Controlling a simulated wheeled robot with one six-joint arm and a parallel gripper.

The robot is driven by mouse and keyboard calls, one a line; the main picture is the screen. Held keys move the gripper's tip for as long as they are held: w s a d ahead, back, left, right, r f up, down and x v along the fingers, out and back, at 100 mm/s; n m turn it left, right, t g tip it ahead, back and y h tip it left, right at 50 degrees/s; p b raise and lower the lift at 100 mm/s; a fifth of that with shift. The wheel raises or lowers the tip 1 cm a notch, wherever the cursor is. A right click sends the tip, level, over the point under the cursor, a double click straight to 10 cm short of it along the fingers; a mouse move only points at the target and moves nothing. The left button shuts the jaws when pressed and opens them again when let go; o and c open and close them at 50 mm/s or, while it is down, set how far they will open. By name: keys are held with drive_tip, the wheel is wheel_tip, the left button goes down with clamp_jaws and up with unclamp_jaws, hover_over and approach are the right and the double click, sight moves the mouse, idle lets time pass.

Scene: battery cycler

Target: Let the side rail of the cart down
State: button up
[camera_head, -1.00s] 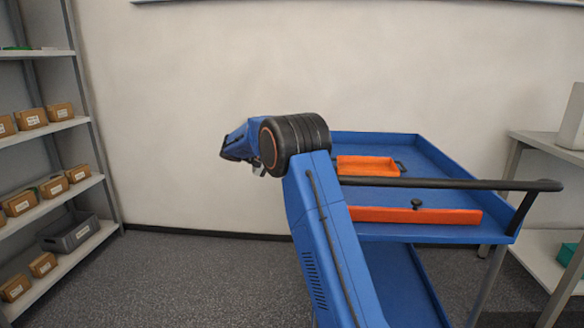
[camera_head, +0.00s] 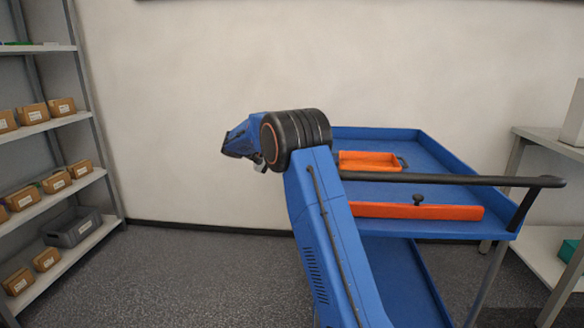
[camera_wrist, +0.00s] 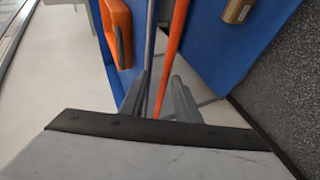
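The cart (camera_head: 440,152) is blue, with an open top tray. Its side rail (camera_head: 415,211) is a long orange bar along the near side, with a small black knob (camera_head: 417,199) at its upper edge. The rail (camera_wrist: 174,45) shows edge-on in the wrist view, running down the middle. My gripper (camera_wrist: 159,82) is open, its two grey fingers on either side of the rail's line in that view. I cannot tell whether the rail lies between the fingers or beyond them. In the head view my arm hides the rail's left end, and the fingers are not clearly visible.
An orange bin (camera_head: 368,161) lies in the cart's top tray; it also shows in the wrist view (camera_wrist: 119,30). A black handle bar (camera_head: 460,180) crosses above the rail. Shelving with boxes (camera_head: 50,185) stands left, a pale table (camera_head: 550,150) right. Floor between shelving and cart is clear.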

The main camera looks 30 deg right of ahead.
drive_tip(key=shift+a, duration=0.1)
drive_tip(key=v, duration=1.7)
drive_tip(key=shift+a, duration=0.15)
